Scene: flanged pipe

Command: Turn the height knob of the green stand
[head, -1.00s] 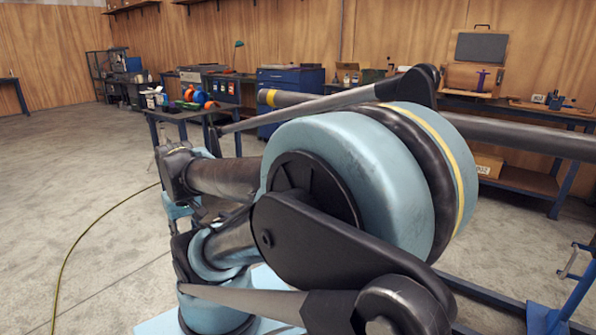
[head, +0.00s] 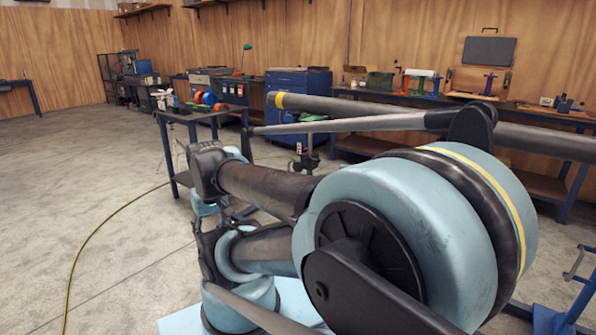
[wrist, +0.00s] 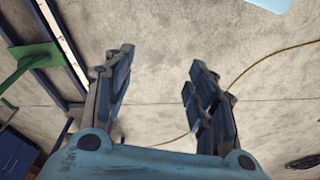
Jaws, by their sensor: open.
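My gripper (wrist: 161,58) is open in the wrist view, its two dark blue-grey fingers apart with only concrete floor showing between them. A green angled part (wrist: 30,65), which looks like part of the green stand, shows at the upper left beside dark blue bars. It is left of the fingers and apart from them. I cannot make out a height knob.
A long grey pipe (head: 345,107) with a yellow band crosses behind my arm. A blue stand (head: 578,295) is at the right edge. A small table (head: 187,116) with colored items stands left of centre. A yellow cable (head: 98,225) lies on open floor at left.

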